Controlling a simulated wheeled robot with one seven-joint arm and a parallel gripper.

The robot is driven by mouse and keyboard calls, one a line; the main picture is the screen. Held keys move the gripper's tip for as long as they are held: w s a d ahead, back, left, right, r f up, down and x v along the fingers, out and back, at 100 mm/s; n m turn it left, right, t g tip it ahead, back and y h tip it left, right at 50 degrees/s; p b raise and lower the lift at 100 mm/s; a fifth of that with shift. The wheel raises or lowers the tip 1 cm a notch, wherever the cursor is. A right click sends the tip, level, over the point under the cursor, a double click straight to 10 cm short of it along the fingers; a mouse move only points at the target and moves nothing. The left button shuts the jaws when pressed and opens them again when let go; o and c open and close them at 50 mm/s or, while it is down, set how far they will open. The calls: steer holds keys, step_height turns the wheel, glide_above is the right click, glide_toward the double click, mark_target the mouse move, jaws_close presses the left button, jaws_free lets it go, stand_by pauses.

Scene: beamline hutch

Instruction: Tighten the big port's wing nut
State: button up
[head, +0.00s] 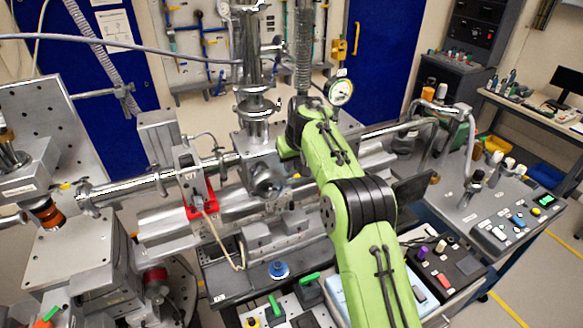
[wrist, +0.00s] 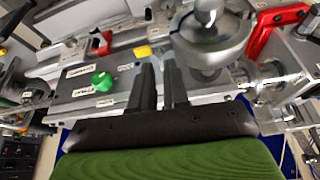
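In the wrist view, my gripper (wrist: 160,70) shows two dark fingers standing apart, with nothing visible between them. A large round shiny metal fitting (wrist: 213,45) is just to the right of the fingertips; I cannot tell whether they touch it. In the head view, my green arm reaches into the middle of the beamline and hides the gripper. A round metal port (head: 265,178) sits on the central chamber, left of the arm. I cannot clearly make out the big port's wing nut in either view.
In the head view, a red clamp (head: 199,202) and a pressure gauge (head: 341,92) flank the chamber.

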steer(key=shift+x, duration=1.15)
jaws_close()
steer(key=shift+a+m+h, duration=0.2)
steer(key=shift+m+h, duration=0.55)
steer(key=shift+m, duration=1.15)
steer(key=shift+a+m+h, duration=0.15)
steer(key=shift+m+h, duration=0.6)
steer(key=shift+m, duration=1.15)
steer(key=shift+r, duration=0.1)
jaws_free()
